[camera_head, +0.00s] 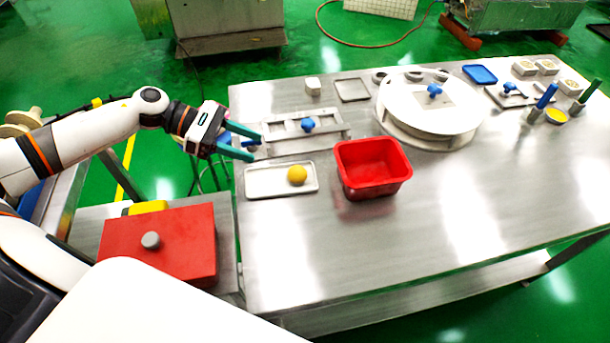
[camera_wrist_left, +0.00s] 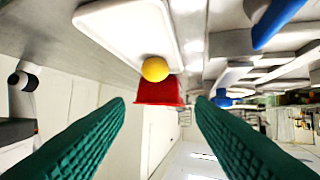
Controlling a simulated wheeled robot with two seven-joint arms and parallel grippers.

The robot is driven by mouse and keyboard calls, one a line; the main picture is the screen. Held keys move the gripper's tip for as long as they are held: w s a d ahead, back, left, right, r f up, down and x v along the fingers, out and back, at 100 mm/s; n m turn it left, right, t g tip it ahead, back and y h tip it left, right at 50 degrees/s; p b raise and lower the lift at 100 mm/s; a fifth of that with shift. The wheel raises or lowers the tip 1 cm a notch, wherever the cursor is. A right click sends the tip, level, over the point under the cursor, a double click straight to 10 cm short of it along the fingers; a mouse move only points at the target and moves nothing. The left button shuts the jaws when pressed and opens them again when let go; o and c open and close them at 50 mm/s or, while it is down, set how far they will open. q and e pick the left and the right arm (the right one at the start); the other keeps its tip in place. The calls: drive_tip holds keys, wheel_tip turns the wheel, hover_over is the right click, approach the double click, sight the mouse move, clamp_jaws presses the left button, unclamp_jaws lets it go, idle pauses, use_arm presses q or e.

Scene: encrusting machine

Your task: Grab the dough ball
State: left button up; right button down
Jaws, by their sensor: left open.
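A yellow dough ball (camera_head: 297,175) sits at the right end of a white rectangular tray (camera_head: 262,182) on the steel table. In the left wrist view the dough ball (camera_wrist_left: 155,69) shows ahead, between and beyond the fingertips, with the white tray (camera_wrist_left: 112,22) around it. My left gripper (camera_head: 255,147), with teal fingers, is open and empty. It is to the upper left of the tray, apart from the ball. Its fingers (camera_wrist_left: 160,101) are spread wide in the wrist view. My right gripper is not in view.
A red bin (camera_head: 372,168) stands just right of the tray. A metal mould with a blue knob (camera_head: 308,125) lies behind it. A round white disc (camera_head: 430,102) is farther right. A red box (camera_head: 160,243) stands left. The table's front right is clear.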

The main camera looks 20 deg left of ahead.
sight(290, 170)
use_arm(q)
drive_tip(key=shift+s+a+f+m+g, duration=0.15)
drive_tip(key=shift+a+f+m+g, duration=0.05)
drive_tip(key=shift+a+m+g, duration=0.2)
drive_tip(key=shift+d+f, duration=0.1)
drive_tip(key=shift+d, duration=0.25)
drive_tip(key=p+x, duration=0.1)
drive_tip(key=x, duration=0.4)
drive_tip(key=shift+s+d+f, duration=0.1)
drive_tip(key=shift+d, duration=0.05)
drive_tip(key=p+x, duration=0.1)
drive_tip(key=x, duration=0.4)
drive_tip(key=shift+d+f+p, duration=0.15)
drive_tip(key=shift+f+p, duration=0.25)
drive_tip(key=shift+f, duration=0.15)
drive_tip(key=c, duration=0.7)
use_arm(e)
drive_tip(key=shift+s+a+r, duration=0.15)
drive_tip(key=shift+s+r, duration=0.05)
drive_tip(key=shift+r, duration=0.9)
